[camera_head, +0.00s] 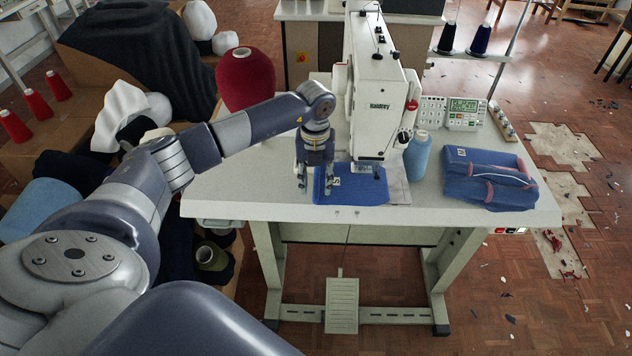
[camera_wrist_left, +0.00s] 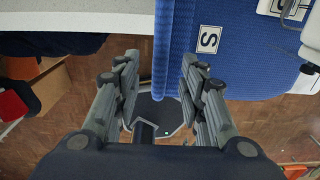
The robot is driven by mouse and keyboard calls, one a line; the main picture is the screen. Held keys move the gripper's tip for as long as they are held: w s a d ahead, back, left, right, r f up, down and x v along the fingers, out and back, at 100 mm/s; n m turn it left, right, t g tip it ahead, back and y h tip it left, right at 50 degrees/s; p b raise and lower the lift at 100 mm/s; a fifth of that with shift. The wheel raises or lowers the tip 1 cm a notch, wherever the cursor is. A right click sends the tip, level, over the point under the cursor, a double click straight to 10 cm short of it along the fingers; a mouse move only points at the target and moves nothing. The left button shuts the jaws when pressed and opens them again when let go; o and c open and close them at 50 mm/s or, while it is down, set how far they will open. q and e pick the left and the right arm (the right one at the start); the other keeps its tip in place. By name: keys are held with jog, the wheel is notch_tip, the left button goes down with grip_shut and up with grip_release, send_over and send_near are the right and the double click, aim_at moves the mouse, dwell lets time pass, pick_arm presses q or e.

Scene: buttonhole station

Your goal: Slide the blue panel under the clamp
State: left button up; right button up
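The blue panel (camera_head: 358,192) lies flat at the front of the white table, in front of the sewing machine's head. Its white "S" label shows in the left wrist view beside the panel's blue cloth (camera_wrist_left: 235,65). The clamp area (camera_head: 366,168) under the machine head is at the panel's back edge; whether cloth lies beneath it I cannot tell. My left gripper (camera_head: 316,187) points down at the panel's left edge. In the left wrist view the left gripper (camera_wrist_left: 160,75) has its fingers apart, with a raised blue strip between them, clear of both. My right gripper is not in view.
The white sewing machine (camera_head: 378,95) stands behind the panel on the table (camera_head: 270,190). A light blue thread cone (camera_head: 417,157) and a folded blue stack (camera_head: 488,180) are to the right. A red cone (camera_head: 245,80) stands at the back left.

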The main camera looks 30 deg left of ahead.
pick_arm(q)
notch_tip(320, 180, up, 11)
dwell(0.3)
jog(key=shift+s, duration=0.1)
dwell(0.4)
